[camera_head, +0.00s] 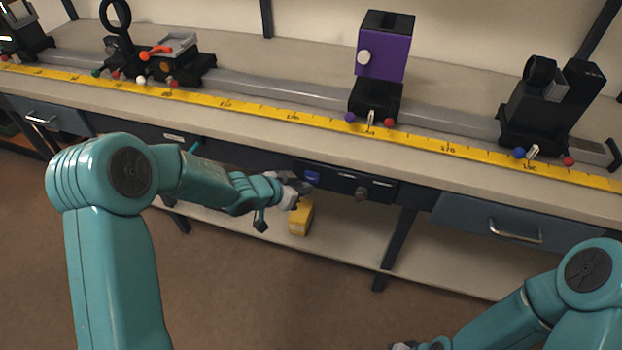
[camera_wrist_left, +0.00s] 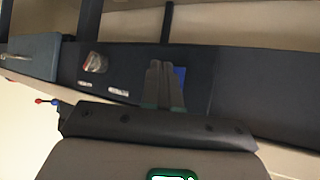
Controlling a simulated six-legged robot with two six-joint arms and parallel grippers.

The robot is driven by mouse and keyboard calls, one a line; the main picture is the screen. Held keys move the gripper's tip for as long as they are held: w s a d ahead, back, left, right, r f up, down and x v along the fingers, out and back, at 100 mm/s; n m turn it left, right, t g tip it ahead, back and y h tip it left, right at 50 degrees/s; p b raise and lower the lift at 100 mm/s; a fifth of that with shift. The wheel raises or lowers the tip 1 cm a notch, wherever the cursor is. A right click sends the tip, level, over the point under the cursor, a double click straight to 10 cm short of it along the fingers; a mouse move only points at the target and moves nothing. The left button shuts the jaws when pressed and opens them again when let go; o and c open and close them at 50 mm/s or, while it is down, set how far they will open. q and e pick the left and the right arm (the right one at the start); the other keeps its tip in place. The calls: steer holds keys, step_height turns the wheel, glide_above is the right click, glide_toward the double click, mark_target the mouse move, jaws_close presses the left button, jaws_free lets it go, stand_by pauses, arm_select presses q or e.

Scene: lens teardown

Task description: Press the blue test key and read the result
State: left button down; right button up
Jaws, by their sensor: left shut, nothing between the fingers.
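The blue test key (camera_head: 312,177) is a small blue square on a dark panel (camera_head: 340,183) below the bench top. In the left wrist view the blue key (camera_wrist_left: 180,74) shows just beside and partly behind my fingertips. My left gripper (camera_head: 303,187) is shut and empty, with its tips close in front of the panel at the key. Its two fingers lie together in the left wrist view (camera_wrist_left: 163,66). I cannot tell whether the tips touch the key. My right gripper (camera_head: 402,346) barely shows at the bottom edge, and its jaws cannot be made out. No readable result shows.
Above, a grey rail with a yellow scale (camera_head: 290,117) carries a purple block (camera_head: 383,55) and black mounts. A yellow box (camera_head: 300,219) stands on the lower shelf. Drawers flank the panel.

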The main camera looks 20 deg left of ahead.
arm_select(q)
steer(key=s+b, duration=0.2)
steer(key=s, duration=0.3)
steer(key=shift+b, duration=0.4)
stand_by(0.7)
